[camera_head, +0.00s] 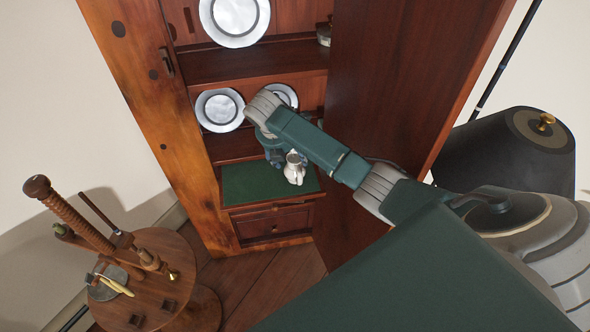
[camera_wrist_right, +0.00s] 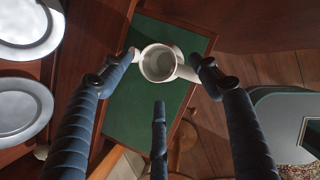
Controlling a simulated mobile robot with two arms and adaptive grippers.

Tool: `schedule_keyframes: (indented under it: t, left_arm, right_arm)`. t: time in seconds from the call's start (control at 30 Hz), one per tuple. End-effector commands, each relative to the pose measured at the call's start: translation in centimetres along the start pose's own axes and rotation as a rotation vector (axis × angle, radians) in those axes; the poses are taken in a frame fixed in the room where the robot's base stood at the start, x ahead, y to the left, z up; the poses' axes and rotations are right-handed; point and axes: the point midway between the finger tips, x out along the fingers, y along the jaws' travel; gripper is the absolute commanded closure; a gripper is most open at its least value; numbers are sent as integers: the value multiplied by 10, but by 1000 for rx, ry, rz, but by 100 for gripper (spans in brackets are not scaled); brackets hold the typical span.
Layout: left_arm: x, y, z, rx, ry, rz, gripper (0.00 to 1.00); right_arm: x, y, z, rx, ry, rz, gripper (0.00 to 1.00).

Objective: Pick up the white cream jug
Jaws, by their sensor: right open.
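The white cream jug (camera_head: 295,169) is small and pale and appears upright on a green mat (camera_head: 245,190) on the cupboard's lower shelf. The left fingertip is very close to the rim; contact cannot be told. In the head view my right gripper (camera_head: 277,157) is partly hidden by its own arm. My left gripper is not in view.
Plates stand on the shelves, including a large one (camera_head: 235,18) above and a smaller one (camera_head: 219,109) left of my arm. The open cupboard door (camera_head: 390,80) is close along the right. A round wooden table (camera_head: 160,290) with tools stands at lower left.

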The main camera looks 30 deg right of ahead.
Motion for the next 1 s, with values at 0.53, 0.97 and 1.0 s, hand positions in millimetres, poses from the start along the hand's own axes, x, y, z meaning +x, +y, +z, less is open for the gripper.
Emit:
schedule_keyframes:
  t: [0.53, 0.97, 1.0]
  left_arm:
    - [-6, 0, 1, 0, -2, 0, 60]
    - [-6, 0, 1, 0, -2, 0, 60]
    - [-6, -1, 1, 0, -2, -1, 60]
  right_arm:
    - [52, -1, -3, 0, 1, 1, 37]
    - [52, -2, -2, 0, 0, 0, 88]
    - [52, -2, -3, 0, 1, 0, 88]
